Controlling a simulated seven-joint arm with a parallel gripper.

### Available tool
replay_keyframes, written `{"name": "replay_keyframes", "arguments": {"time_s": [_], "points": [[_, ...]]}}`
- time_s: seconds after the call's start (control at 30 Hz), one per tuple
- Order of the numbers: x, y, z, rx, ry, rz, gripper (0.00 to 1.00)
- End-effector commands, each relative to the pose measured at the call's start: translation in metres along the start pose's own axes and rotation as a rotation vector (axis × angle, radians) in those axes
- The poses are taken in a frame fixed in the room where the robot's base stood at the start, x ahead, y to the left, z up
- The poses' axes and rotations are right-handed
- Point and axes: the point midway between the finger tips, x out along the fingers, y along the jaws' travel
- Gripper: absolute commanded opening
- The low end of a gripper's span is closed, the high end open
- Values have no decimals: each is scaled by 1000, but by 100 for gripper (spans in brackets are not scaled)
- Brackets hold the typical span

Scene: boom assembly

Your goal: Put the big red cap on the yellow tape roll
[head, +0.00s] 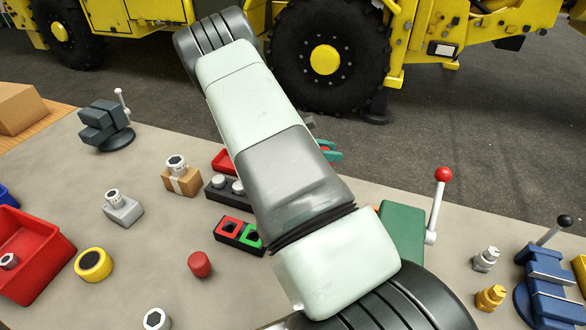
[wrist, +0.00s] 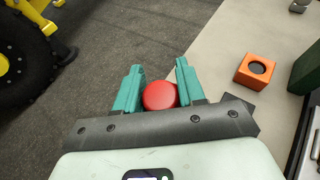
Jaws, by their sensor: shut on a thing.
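My gripper (wrist: 160,88) has its teal fingers closed on either side of a round red cap (wrist: 160,96), seen in the wrist view. In the head view my gripper (head: 329,153) is mostly hidden behind my arm, near the far edge of the table, with a bit of red between the fingers. The yellow tape roll (head: 93,264) lies on the table at the left in the head view, with a dark ring on top. It is well apart from my gripper. A smaller red cylinder (head: 200,264) stands to the right of the roll.
A red bin (head: 30,255) stands just left of the roll. A grey block (head: 122,209), a cardboard box (head: 182,180) and a black tray with red and green squares (head: 239,235) are nearby. An orange block (wrist: 254,70) with a dark hole sits right of my gripper in the wrist view.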

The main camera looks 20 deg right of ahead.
Motion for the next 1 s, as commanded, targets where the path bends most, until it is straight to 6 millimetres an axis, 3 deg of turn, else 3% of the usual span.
{"name": "replay_keyframes", "arguments": {"time_s": [0.23,0.37,0.47,0.7,0.87,1.0], "points": [[-9,4,4,-7,-1,18,5],[-38,20,-4,-35,-3,99,5],[-78,40,-17,-73,-4,209,5],[-198,74,-55,-184,-5,513,5],[-282,79,-83,-261,-4,709,5],[-355,72,-107,-328,-2,874,5]]}}
